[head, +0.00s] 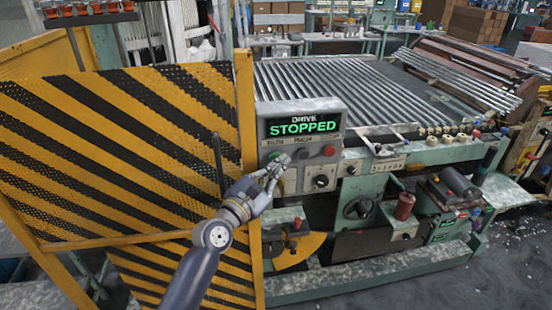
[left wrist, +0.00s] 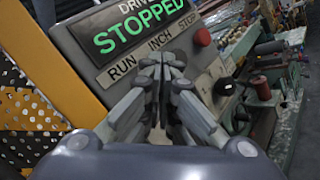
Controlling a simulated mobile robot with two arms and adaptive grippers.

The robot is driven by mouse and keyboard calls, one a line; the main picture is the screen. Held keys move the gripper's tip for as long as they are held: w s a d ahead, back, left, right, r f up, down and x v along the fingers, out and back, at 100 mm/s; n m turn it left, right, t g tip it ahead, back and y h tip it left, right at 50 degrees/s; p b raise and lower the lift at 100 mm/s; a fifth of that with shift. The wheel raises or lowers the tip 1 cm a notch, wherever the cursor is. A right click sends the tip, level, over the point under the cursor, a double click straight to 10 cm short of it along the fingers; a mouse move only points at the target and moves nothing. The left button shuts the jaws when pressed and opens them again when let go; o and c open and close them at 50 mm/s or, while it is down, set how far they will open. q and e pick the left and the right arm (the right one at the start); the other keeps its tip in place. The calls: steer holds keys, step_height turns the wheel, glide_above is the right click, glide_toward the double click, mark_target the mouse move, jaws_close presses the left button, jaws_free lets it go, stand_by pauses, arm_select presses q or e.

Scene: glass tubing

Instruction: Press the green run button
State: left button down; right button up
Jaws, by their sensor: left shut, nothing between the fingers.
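The grey control panel (head: 333,108) stands at the machine's front left corner. Its display (head: 303,126) reads "DRIVE STOPPED" in green letters. My left gripper (head: 281,161) is shut and empty, in front of the panel's lower left part, under the RUN label. The green run button cannot be made out clearly behind the fingers. In the left wrist view the shut fingertips (left wrist: 163,58) lie close to the panel, between the RUN label (left wrist: 122,68) and the INCH label (left wrist: 160,41), and hide what is below. I cannot tell whether they touch. My right gripper is out of view.
A red button (head: 329,150) sits at the panel's right, under STOP; a black knob (head: 320,181) is below. A yellow-and-black striped guard (head: 120,150) stands just left of my left arm. The roller bed (head: 345,90) lies behind the panel.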

arm_select(q)
steer(key=shift+w, duration=0.15)
steer(key=shift+w+a, duration=0.1)
steer(key=shift+w, duration=0.15)
steer(key=shift+w+a+r+b, duration=0.1)
steer(key=shift+w+a+b, duration=0.1)
steer(key=shift+w+b, duration=0.2)
stand_by(0.7)
steer(key=shift+s, duration=0.1)
stand_by(0.3)
steer(key=shift+s+d+p, duration=0.3)
steer(key=shift+s+p, duration=0.4)
steer(key=shift+s, duration=0.05)
